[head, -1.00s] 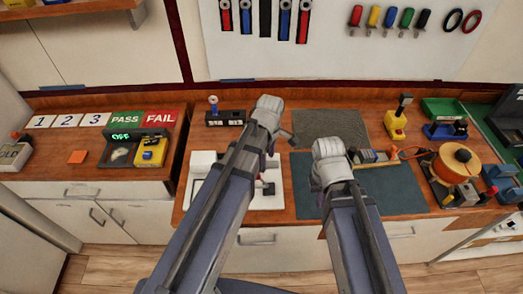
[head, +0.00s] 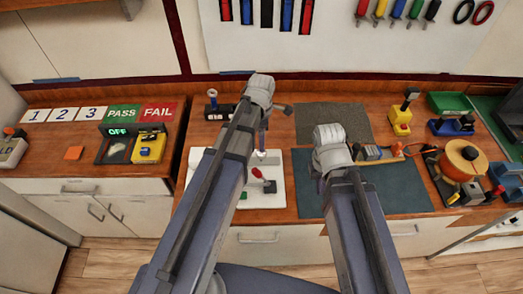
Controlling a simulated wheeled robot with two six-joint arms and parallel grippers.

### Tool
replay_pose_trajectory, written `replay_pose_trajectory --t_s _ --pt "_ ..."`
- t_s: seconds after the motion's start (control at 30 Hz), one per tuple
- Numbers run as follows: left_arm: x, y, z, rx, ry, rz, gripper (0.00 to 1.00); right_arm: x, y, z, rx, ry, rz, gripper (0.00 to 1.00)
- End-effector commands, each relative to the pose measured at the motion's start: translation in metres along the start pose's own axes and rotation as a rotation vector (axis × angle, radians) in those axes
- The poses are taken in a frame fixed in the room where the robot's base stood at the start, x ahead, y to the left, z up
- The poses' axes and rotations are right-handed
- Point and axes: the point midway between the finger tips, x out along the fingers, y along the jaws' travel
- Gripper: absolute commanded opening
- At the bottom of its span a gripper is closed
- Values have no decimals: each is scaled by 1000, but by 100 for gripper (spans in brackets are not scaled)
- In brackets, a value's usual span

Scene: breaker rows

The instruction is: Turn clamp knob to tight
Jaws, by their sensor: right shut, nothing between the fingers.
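I cannot tell for sure which part is the clamp knob. A white board (head: 281,198) on the bench, partly behind my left arm, carries a small lever with a red and a dark end (head: 268,186). Farther right, a fixture with a large orange round part (head: 463,157) stands near the bench's right side. My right gripper (head: 318,176) is mostly hidden behind its wrist above the left edge of the dark green mat. It is shut and empty. My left gripper (head: 266,138) points down behind its arm above the white board; its fingertips are hidden.
A yellow device (head: 401,120) and a blue device (head: 453,126) stand at the back right. The dark green mat (head: 400,190) has a clear front. PASS (head: 122,115) and FAIL (head: 157,112) signs stand left.

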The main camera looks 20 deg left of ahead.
Motion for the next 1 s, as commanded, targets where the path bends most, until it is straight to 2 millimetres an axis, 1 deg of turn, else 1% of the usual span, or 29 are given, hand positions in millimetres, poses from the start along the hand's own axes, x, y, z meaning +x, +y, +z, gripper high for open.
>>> replay_pose_trajectory --t_s 0.03,0.3,0.5,0.6,0.87,0.9,1.0 --pt "9 0 0 1 0 0 76 9 -1 -1 0 0 0 0" --pt "44 0 0 1 0 0 76 44 -4 -3 0 0 0 0" --pt "65 0 0 2 0 0 76 65 -6 -4 1 0 0 0" --pt "69 0 0 2 0 0 76 68 -6 -4 1 0 0 0" --pt "68 0 0 2 0 0 76 67 -6 -4 1 0 0 0" --pt "68 0 0 2 0 0 74 67 -6 -4 1 0 0 0" --pt "68 0 0 2 0 0 63 67 -6 -4 1 0 0 0"
